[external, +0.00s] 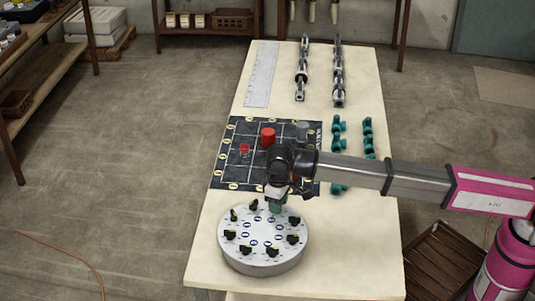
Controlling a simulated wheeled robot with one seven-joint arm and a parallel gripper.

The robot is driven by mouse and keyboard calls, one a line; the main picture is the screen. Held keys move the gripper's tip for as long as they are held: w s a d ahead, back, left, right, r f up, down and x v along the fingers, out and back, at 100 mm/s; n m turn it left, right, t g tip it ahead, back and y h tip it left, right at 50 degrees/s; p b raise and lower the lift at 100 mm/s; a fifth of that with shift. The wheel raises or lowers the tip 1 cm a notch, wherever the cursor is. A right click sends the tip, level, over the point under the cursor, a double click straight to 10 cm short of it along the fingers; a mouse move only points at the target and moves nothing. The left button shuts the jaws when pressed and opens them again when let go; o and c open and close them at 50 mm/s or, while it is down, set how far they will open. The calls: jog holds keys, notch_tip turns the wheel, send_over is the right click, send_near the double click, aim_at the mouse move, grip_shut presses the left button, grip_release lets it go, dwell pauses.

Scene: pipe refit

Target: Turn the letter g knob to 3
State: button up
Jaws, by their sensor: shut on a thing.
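A round grey-white panel (262,266) stands on the near end of the table. Several black knobs with yellow marks sit in a ring on its top, among them a knob at its left (230,235) and one at its right (292,239). Blue-and-white labels lie inside the ring. The letters and numbers are too small to read, so I cannot tell which knob is g. My gripper (276,207) points down at the panel's far edge, shut on a knob that it mostly hides. A teal patch shows at the fingers. That knob's pointer direction is hidden.
Behind the panel lies a black grid board (230,172) with a red cylinder (268,136) on it. Teal fittings (368,130) stand to the right. Metal pipe assemblies (338,75) and a ruler (261,75) lie at the far end. My forearm crosses the table's right side.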

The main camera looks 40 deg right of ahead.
jog(key=m, duration=1.3)
jog(key=shift+r, duration=0.1)
jog(key=shift+m, duration=0.4)
jog(key=o, duration=0.9)
notch_tip(320, 180, up, 11)
jog(key=shift+f, duration=0.1)
dwell(0.5)
